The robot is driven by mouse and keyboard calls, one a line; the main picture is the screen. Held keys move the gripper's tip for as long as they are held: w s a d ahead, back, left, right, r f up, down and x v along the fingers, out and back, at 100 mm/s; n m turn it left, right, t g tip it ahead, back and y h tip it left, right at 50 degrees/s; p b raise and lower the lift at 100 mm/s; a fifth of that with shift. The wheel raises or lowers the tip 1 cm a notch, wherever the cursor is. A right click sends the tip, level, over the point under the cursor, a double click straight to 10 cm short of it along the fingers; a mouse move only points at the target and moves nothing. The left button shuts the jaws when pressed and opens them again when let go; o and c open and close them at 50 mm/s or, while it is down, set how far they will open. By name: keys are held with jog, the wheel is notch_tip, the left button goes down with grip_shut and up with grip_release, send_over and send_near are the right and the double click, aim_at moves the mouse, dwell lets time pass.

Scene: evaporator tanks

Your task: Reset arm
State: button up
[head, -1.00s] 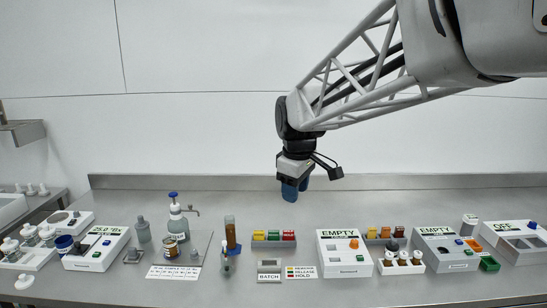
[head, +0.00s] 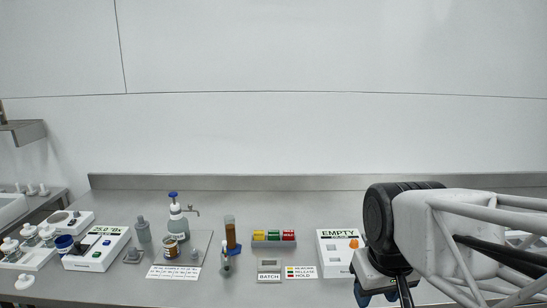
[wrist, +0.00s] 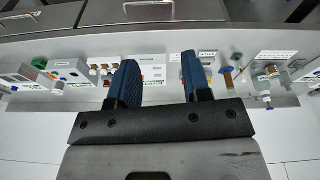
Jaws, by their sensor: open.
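My gripper (head: 376,295) is at the lower right of the head view, low in the picture in front of the white EMPTY unit (head: 337,262). My arm reaches in from the right edge and hides much of the bench's right part. In the wrist view my gripper (wrist: 160,68) shows two blue fingers spread apart, with nothing between them. The same EMPTY unit shows beyond the fingers in the wrist view (wrist: 153,70). The fingers look apart from the bench items, though the exact height cannot be told.
On the steel bench (head: 110,290) stand a 25.0-reading unit (head: 97,248), a blue-topped pump bottle (head: 178,222), a brown tube (head: 230,234), a rack of coloured blocks (head: 273,238) and a BATCH display (head: 268,277). Drawers (wrist: 150,10) show in the wrist view. The wall area above is clear.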

jog(key=shift+m, duration=0.9)
jog(key=s+f, duration=0.1)
jog(key=s, duration=0.2)
jog(key=s+d+f, duration=0.1)
jog(key=shift+s+d+f, duration=0.1)
jog(key=shift+s+f, duration=0.15)
jog(key=shift+f, duration=0.05)
dwell(1.1)
